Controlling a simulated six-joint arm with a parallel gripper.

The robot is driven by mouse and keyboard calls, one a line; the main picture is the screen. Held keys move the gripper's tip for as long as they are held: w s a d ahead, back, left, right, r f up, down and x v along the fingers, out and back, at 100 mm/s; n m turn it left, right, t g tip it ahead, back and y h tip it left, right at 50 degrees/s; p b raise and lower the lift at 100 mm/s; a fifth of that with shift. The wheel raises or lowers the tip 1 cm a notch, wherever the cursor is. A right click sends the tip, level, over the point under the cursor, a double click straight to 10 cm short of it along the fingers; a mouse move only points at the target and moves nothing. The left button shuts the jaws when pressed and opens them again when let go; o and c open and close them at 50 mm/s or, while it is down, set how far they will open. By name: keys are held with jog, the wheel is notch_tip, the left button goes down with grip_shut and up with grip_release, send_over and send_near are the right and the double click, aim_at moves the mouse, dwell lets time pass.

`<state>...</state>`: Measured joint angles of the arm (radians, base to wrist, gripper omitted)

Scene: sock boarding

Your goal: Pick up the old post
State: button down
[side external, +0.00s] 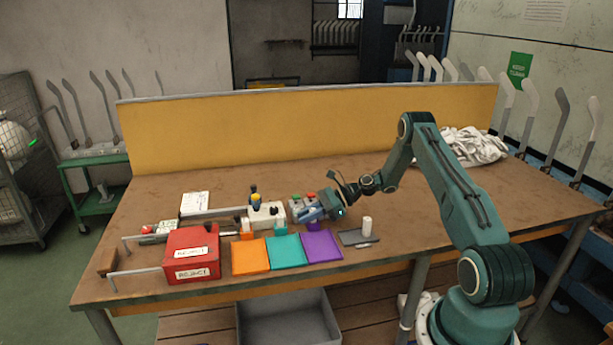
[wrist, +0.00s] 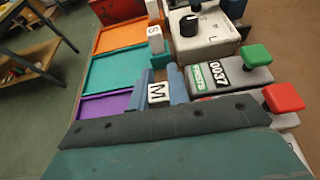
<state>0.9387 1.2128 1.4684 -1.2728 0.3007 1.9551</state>
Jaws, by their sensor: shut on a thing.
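My gripper (side external: 310,213) is low over the table, behind the purple tray and beside the control boxes. In the wrist view its two blue fingers (wrist: 163,86) are shut on a small white block marked M (wrist: 158,93). My gripper hides this block in the side view, and I cannot tell whether it is clear of the table. A similar block marked S (wrist: 155,40) stands just beyond it, at the teal tray. No label says which thing is the old post.
Orange (side external: 250,257), teal (side external: 286,251) and purple (side external: 321,245) trays lie along the front, right of a red reject box (side external: 191,254). A box with a black knob (wrist: 200,45) and grey boxes with green (wrist: 256,55) and red buttons (wrist: 283,97) stand close by.

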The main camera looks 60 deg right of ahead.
notch_tip(320, 180, up, 19)
jog(key=shift+r, duration=0.2)
dwell(0.4)
dwell(0.5)
